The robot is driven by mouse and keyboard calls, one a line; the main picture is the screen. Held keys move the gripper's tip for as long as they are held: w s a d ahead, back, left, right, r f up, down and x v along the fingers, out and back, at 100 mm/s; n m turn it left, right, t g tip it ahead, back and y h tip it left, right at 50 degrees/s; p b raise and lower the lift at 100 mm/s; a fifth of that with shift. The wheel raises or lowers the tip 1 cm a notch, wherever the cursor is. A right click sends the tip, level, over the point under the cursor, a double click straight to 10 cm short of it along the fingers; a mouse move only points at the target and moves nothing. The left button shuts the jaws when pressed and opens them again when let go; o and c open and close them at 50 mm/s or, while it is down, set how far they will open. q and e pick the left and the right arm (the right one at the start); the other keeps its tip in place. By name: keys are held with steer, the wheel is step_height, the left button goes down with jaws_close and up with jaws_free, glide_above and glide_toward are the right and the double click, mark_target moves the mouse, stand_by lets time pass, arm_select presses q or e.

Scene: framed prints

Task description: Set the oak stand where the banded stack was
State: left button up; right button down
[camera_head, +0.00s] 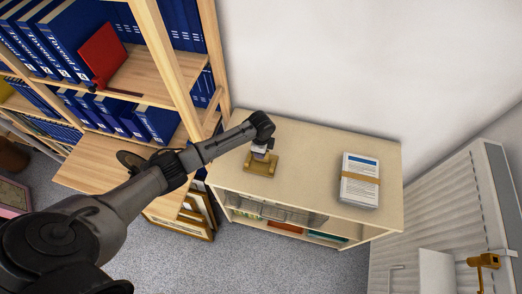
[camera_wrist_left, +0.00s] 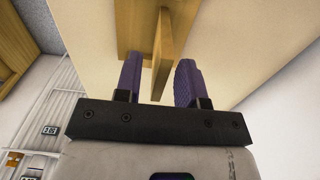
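The oak stand (camera_head: 261,168) is a small golden-brown wooden piece on the top of the low cabinet, left of its middle. My left gripper (camera_head: 262,150) is directly over it, pointing down. In the left wrist view my left gripper (camera_wrist_left: 158,80) is open, with its purple fingers on either side of the stand's upright wooden plate (camera_wrist_left: 170,40). Slim gaps seem to show beside the plate. The banded stack (camera_head: 360,178), white sheets with a tan band, lies on the cabinet's right part. My right gripper is not in view.
The pale cabinet top (camera_head: 315,160) is bare between stand and stack. A tall wooden shelf with blue binders (camera_head: 155,120) stands at the left. The white wall (camera_head: 330,60) is behind. A white ribbed unit (camera_head: 440,220) is at the right. Framed prints (camera_head: 195,213) lean below.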

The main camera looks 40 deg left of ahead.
arm_select(q)
step_height(320, 180, up, 11)
steer(key=shift+r+p, duration=0.15)
steer(key=shift+p, duration=0.3)
steer(key=s+d+f+n+t+h, duration=0.1)
steer(key=s+d+f+n, duration=0.15)
steer(key=s+d, duration=0.45)
steer(key=s+d+f+n+t, duration=0.1)
steer(key=s+d+f, duration=0.35)
steer(key=s, duration=0.45)
steer(key=s+r+n, duration=0.3)
steer(key=s, duration=0.4)
steer(key=s+r+n+t, duration=0.1)
steer(key=s+n, duration=0.3)
steer(key=s, duration=0.4)
steer(key=shift+s+a+r+t+y, duration=0.2)
steer(key=shift+r+t+y, duration=0.15)
steer(key=shift+r, duration=0.55)
steer(key=shift+n, duration=0.25)
